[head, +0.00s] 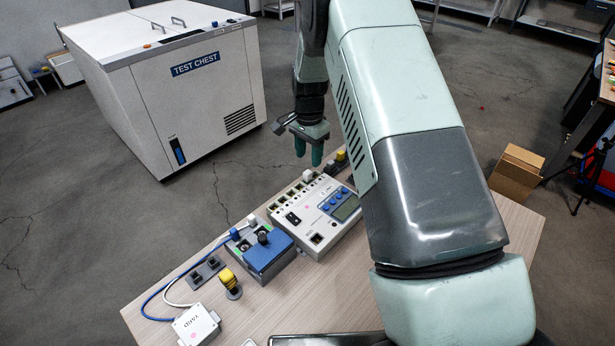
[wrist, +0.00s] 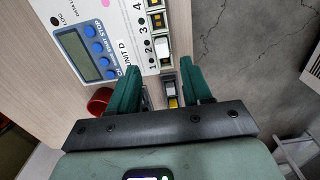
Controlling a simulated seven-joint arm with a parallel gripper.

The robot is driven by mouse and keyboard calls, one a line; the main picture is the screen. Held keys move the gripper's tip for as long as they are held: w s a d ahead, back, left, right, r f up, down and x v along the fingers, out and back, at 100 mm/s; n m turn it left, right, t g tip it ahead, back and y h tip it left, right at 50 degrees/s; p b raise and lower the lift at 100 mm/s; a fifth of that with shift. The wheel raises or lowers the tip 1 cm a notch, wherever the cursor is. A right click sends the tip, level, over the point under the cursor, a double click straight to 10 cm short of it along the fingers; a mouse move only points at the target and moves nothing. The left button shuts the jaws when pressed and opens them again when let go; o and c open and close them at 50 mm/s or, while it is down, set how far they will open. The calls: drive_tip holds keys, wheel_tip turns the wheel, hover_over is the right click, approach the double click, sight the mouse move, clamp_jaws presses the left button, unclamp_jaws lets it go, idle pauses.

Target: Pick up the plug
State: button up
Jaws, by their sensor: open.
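A small white plug (head: 308,175) stands at the row of ports on the white meter unit (head: 318,236). In the wrist view the white plug (wrist: 162,47) sits beside the printed number 2, just beyond my fingertips. My gripper (head: 308,158) hangs above the unit's back edge with its fingers pointing down. In the wrist view my gripper (wrist: 159,66) is open, with nothing held. A grey and yellow piece (wrist: 171,98) shows lower down between the fingers. I cannot tell which plug is meant; a yellow-topped one (head: 229,280) stands at the left.
A blue-topped box (head: 265,257) with cables stands left of the unit. A white box (head: 196,325) lies at the table's front left. A red round thing (wrist: 100,101) shows by my left finger. The wooden table (head: 330,290) is bare in front of the unit.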

sight(307, 172)
drive_tip(key=shift+w+a+f, duration=0.1)
drive_tip(key=shift+f, duration=1.65)
drive_tip(key=shift+a+f, duration=0.1)
drive_tip(key=shift+f, duration=1.6)
clamp_jaws()
